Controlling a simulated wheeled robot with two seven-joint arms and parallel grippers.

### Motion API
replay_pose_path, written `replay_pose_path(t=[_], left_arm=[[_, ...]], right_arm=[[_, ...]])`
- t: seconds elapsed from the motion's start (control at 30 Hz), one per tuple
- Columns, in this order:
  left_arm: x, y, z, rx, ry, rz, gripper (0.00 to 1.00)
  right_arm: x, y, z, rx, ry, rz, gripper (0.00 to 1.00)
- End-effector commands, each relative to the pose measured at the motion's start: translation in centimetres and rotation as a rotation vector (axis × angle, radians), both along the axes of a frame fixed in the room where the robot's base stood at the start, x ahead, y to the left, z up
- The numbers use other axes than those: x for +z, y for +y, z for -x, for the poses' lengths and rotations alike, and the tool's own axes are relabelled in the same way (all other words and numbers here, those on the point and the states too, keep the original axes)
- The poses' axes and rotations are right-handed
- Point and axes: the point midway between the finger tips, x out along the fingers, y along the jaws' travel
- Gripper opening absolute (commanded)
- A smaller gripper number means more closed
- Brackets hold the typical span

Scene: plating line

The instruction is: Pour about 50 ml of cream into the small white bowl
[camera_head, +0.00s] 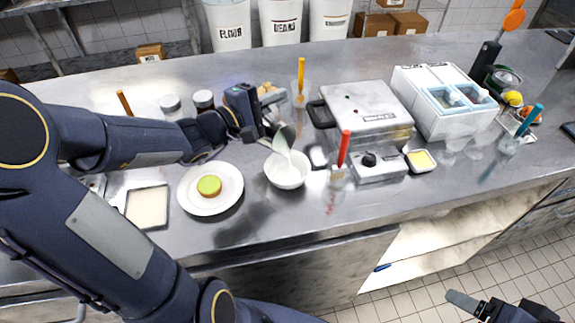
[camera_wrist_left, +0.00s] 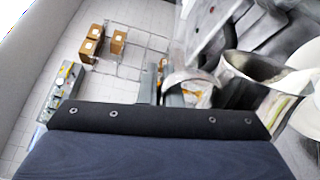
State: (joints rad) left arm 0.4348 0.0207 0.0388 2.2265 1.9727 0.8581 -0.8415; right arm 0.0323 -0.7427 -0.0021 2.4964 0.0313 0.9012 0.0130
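The small white bowl (camera_head: 287,177) stands on the steel counter near its front edge. My left gripper (camera_head: 266,132) is shut on a small metal cream jug (camera_head: 284,138) and holds it tilted above the bowl. A pale stream of cream hangs between the jug's lip and the bowl, and white shows inside the bowl. The left wrist view shows the tilted jug (camera_wrist_left: 252,68) close up, with part of a white rim at the right edge. My right gripper (camera_head: 487,309) is low at the bottom right, away from the counter; its finger opening is unclear.
A white plate (camera_head: 225,204) with a round green-topped item (camera_head: 209,186) is left of the bowl. A press-like appliance (camera_head: 361,110), a red-handled tool (camera_head: 344,148) in a clear container and a small yellow-filled dish (camera_head: 421,161) stand to the right. White tubs (camera_head: 280,22) are behind.

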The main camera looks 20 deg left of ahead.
Motion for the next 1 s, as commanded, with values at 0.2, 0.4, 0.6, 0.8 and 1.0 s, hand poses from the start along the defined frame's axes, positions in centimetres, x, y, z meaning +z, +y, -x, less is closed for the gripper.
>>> replay_pose_path(t=[0.2, 0.4, 0.6, 0.8, 1.0], left_arm=[[0.0, -0.1, 0.0, -0.001, -0.007, -0.009, 0.00], [0.0, -0.2, 0.1, 0.000, -0.010, -0.018, 0.00], [0.0, -0.3, 0.1, 0.000, -0.015, -0.026, 0.00], [-0.1, -0.4, 0.2, -0.001, -0.019, -0.035, 0.00], [-0.1, -0.5, 0.2, -0.001, -0.022, -0.045, 0.00]], right_arm=[[-0.3, 0.0, 0.0, 0.000, 0.000, 0.000, 0.75], [-0.6, 0.0, 0.0, 0.000, 0.000, 0.000, 0.75], [-0.8, 0.0, 0.0, 0.000, 0.000, 0.000, 0.75], [-1.1, 0.0, 0.0, 0.000, 0.000, 0.000, 0.75], [-1.5, 0.0, 0.0, 0.000, 0.000, 0.000, 0.75]])
